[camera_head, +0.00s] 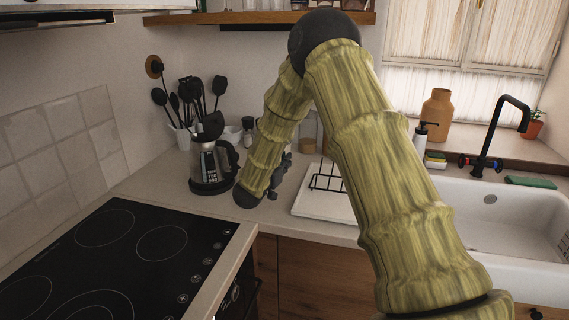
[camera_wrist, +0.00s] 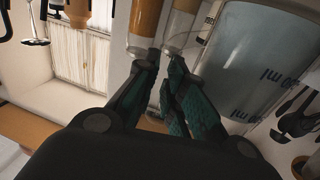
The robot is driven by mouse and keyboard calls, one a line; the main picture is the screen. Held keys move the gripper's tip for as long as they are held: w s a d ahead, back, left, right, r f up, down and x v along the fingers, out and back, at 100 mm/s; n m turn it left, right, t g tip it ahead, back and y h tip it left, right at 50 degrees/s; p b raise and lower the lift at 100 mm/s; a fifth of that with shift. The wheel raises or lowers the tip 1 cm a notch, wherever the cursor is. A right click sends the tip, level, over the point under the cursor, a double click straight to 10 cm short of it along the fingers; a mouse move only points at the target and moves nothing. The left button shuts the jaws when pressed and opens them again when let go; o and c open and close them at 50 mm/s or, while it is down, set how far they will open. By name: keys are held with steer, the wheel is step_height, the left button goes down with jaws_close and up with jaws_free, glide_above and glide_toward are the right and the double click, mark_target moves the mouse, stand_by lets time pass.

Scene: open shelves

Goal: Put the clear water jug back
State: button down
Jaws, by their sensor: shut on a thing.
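The clear water jug (camera_head: 208,160), with printed markings and a dark handle, stands upright at the black base (camera_head: 212,187) on the counter left of my arm. I cannot tell whether it sits fully down on that base. In the wrist view the jug (camera_wrist: 250,65) fills the upper right, close up, its "ml" print upside down. My gripper (camera_wrist: 160,72) is shut on the jug, its fingers just beside the jug wall. The exact spot of the grip is unclear. In the head view my arm hides most of the gripper.
A black cooktop (camera_head: 120,260) lies at the front left. Dark utensils (camera_head: 190,100) stand in a holder behind the jug. A white tray with a black rack (camera_head: 322,203) lies right of my gripper, then the white sink (camera_head: 500,220) and black tap (camera_head: 490,140).

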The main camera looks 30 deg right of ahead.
steer(key=shift+f+p, duration=0.45)
steer(key=shift+f, duration=1.3)
steer(key=c, duration=1.5)
jaws_free()
steer(key=shift+s, duration=0.1)
steer(key=shift+a, duration=0.25)
steer(key=b+v, duration=0.3)
steer(key=v, duration=0.8)
steer(key=shift+s+a, duration=0.2)
steer(key=shift+a, duration=0.05)
